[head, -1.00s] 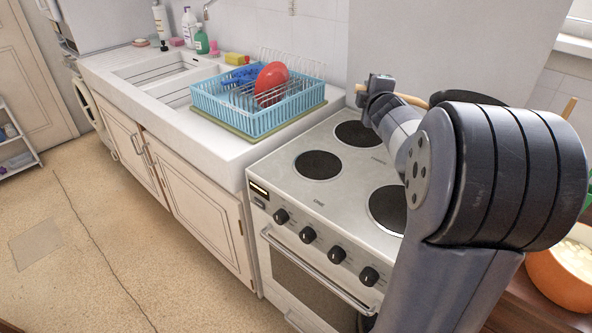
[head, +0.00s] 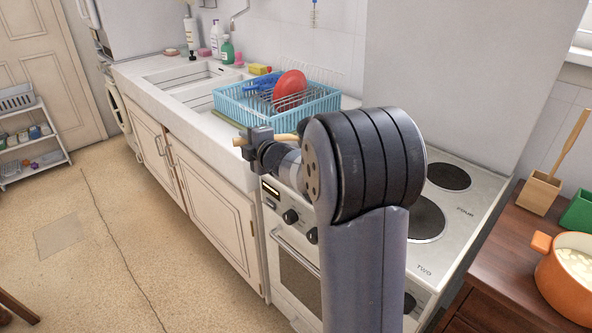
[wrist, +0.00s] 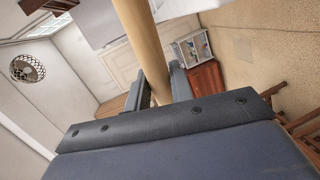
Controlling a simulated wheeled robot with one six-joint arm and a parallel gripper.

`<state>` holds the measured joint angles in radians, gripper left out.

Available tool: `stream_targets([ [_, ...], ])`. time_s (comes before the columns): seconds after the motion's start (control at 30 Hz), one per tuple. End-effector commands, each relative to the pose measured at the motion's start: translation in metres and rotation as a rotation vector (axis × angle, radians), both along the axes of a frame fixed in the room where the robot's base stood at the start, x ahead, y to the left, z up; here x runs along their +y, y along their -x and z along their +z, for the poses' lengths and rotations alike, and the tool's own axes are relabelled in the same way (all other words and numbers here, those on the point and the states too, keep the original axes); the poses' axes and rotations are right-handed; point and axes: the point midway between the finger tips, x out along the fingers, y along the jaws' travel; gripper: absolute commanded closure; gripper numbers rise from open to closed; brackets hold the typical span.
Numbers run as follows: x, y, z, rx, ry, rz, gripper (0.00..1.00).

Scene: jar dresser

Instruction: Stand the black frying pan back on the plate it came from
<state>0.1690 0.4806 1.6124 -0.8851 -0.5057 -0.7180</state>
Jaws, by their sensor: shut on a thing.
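My gripper (head: 259,141) is shut on a tan wooden handle (head: 240,141) and holds it up near the front of the sink counter. The handle also runs between my fingers (wrist: 162,86) in the wrist view (wrist: 143,38). The black frying pan's body is hidden behind my arm in the head view now. The white stove stands behind my arm. Two of its black round plates show, one at the back (head: 448,177) and one nearer (head: 424,219). My arm hides the rest of the stove top, and both visible plates are bare.
A light-blue dish rack (head: 255,108) with a red dish (head: 290,88) stands on the counter left of the stove. An orange pot (head: 567,285) and a wooden utensil holder (head: 538,193) stand on the brown dresser (head: 490,265) at right. The floor at left is open.

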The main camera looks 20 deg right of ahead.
Motion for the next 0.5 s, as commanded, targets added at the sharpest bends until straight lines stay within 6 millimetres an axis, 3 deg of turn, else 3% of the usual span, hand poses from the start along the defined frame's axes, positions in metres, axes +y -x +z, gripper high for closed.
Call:
stream_targets([
  [0.2,0.0,0.0,-0.04,0.0,0.004,0.001,1.0],
  [0.5,0.0,0.0,-0.062,-0.001,0.005,0.001,1.0],
])
